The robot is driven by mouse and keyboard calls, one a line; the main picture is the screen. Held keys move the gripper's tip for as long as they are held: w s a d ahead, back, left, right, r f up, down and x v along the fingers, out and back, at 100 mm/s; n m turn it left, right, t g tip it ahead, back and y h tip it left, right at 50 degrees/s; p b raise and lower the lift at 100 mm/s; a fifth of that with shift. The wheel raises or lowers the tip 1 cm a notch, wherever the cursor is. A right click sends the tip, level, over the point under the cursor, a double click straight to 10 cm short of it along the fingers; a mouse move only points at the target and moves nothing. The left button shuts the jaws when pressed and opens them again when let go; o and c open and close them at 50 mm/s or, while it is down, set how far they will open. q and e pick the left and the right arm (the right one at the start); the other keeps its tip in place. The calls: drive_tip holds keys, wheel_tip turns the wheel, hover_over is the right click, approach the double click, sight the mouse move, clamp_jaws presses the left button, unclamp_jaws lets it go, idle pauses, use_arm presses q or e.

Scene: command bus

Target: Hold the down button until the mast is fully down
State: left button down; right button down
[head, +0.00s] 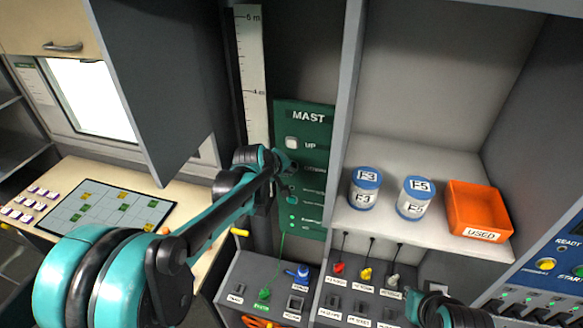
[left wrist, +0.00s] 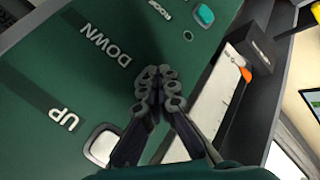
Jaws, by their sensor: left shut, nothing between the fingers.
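The green MAST panel (head: 308,117) stands on the back wall, with a white UP button (head: 291,143). In the left wrist view the panel shows the UP button (left wrist: 102,146) and the DOWN label (left wrist: 105,44). My left gripper (head: 290,168) is at the panel just below UP, its shut fingertips (left wrist: 158,82) beside the DOWN label. The down button is hidden behind the fingers; whether they press it I cannot tell. The height scale (head: 254,80) stands left of the panel. An orange pointer (left wrist: 245,74) shows near one end of the scale. My right gripper (head: 432,304) is partly seen at the bottom edge.
A shelf on the right holds two white jars, F3 (head: 365,190) and F5 (head: 415,198), and an orange USED bin (head: 478,210). A grey console (head: 262,285) with switches and plugs lies below. A grey cabinet side (head: 150,80) hangs on the left.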

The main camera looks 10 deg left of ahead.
use_arm(q)
drive_tip(key=shift+s, duration=0.85)
drive_tip(key=shift+s+a, duration=0.15)
drive_tip(key=shift+s, duration=2.35)
drive_tip(key=s+f+m+b, duration=0.3)
drive_tip(key=s+f+b, duration=0.5)
drive_tip(key=f+b, duration=0.3)
drive_tip(key=s+f+m+g+y+b, duration=0.1)
drive_tip(key=s+f+m+b, duration=0.2)
drive_tip(key=s+f+b, duration=0.4)
drive_tip(key=s+f+m+y+b, duration=0.1)
drive_tip(key=s+f+m+b, duration=0.2)
drive_tip(key=s+f+b, duration=0.5)
wheel_tip(320, 180, down, 10)
drive_tip(key=b, duration=0.8)
drive_tip(key=shift+s+f+m+g, duration=0.25)
drive_tip(key=shift+s+m+g, duration=0.05)
drive_tip(key=shift+s, duration=0.05)
